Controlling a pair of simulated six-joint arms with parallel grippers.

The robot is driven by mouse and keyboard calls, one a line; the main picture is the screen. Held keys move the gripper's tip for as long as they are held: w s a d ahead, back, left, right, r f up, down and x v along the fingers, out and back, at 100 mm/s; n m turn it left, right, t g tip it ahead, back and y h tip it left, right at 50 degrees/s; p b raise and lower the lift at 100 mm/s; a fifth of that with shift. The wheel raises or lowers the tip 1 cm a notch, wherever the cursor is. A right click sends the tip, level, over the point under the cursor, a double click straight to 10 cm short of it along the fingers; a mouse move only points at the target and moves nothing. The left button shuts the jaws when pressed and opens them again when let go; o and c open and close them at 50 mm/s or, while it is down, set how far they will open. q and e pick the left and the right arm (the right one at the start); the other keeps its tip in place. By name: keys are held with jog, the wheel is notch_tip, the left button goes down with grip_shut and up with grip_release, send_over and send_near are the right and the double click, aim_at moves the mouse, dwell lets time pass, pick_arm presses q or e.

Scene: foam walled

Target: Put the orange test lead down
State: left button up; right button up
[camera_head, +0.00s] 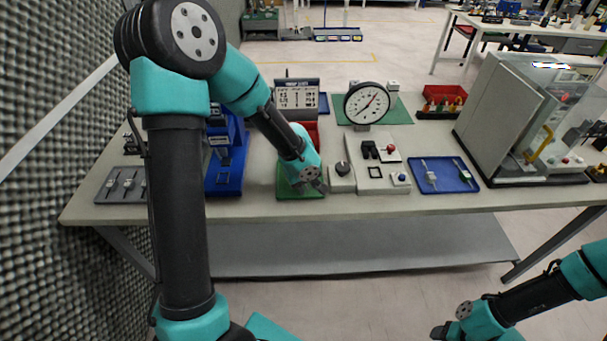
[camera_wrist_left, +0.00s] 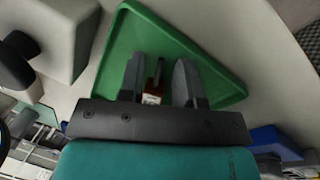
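My left gripper (camera_head: 311,184) is low over the front right part of the green tray (camera_head: 290,191), pointing down. In the left wrist view its two fingers (camera_wrist_left: 159,82) stand a little apart over the green tray (camera_wrist_left: 118,62). Between them is a small red-orange piece with a dark tip, seemingly the orange test lead (camera_wrist_left: 152,97); the fingers look closed on it, though contact on the right side is unclear. The lead cannot be made out in the head view. My right gripper (camera_head: 446,331) is at the bottom right, away from the table; its fingers are unclear.
Right of the green tray are a grey box with a black knob (camera_head: 342,172), a panel with buttons (camera_head: 383,176) and a round gauge (camera_head: 367,103). A blue stand (camera_head: 225,178) is on its left. A blue tray (camera_head: 445,186) and a glass-fronted cabinet (camera_head: 520,110) are farther right.

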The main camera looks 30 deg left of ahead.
pick_arm(q)
notch_tip(320, 180, up, 12)
jog(key=s+a, duration=0.1)
jog(key=s, duration=0.1)
jog(key=shift+a, duration=0.2)
jog(key=shift+f, duration=0.15)
dwell(0.7)
jog(key=shift+w+d+f, duration=0.25)
jog(key=shift+w+f, duration=0.1)
jog(key=shift+f, duration=1.6)
jog(key=shift+w+d+f, duration=0.2)
jog(key=shift+w+f, duration=0.1)
jog(key=shift+f, duration=1.65)
jog(key=shift+w+d+f, duration=0.25)
jog(key=shift+w+f, duration=0.1)
jog(key=shift+f, duration=1.6)
jog(key=shift+r, duration=0.15)
